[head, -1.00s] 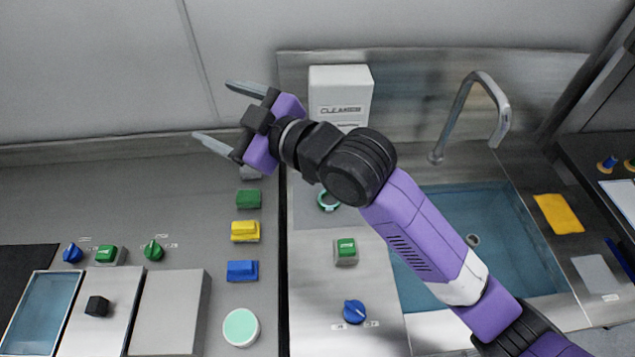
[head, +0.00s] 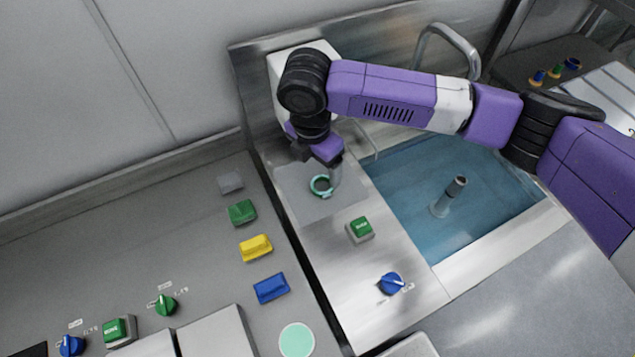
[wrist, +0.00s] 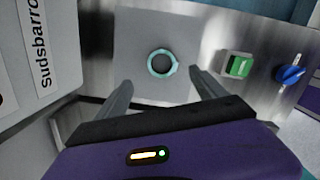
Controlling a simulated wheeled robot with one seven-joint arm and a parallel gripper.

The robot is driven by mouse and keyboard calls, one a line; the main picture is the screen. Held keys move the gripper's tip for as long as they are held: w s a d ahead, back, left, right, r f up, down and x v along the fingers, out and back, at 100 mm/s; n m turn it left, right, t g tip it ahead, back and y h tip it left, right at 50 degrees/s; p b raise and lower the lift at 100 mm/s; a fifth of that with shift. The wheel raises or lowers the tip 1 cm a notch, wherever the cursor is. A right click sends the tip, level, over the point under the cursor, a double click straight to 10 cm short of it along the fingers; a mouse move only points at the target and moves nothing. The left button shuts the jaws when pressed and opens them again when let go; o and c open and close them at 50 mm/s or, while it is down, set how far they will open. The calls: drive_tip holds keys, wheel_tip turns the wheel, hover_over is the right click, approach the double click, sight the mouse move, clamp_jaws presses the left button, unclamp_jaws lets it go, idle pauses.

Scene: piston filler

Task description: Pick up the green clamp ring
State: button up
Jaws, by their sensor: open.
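The green clamp ring (head: 321,186) lies flat on a grey pad (head: 290,188) on the steel counter, left of the sink. It also shows in the wrist view (wrist: 162,64), ahead of my fingertips and roughly centred between them. My gripper (head: 330,178) points down close over the ring, its fingers partly hidden by its own body in the head view. In the wrist view, my gripper (wrist: 160,80) is open and empty, with one finger on each side. The ring is apart from both fingers in the wrist view.
A green button (head: 360,229) and a blue knob (head: 391,283) stand on the counter in front of the pad. The water-filled sink (head: 400,215) is to the right. A white dispenser (head: 277,75) stands behind. Coloured blocks (head: 255,247) line the left counter.

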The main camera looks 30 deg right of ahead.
sight(323, 187)
drive_tip(key=shift+d+f+p, duration=0.2)
drive_tip(key=shift+f+p, duration=0.15)
drive_tip(key=shift+f, duration=0.95)
drive_tip(key=shift+d+f+p, duration=0.2)
drive_tip(key=shift+f+p, duration=0.1)
drive_tip(key=shift+f, duration=1)
drive_tip(key=shift+d+f+p, duration=0.2)
drive_tip(key=shift+f+p, duration=0.15)
drive_tip(key=shift+f, duration=0.95)
drive_tip(key=c, duration=1.5)
drive_tip(key=shift+r, duration=0.1)
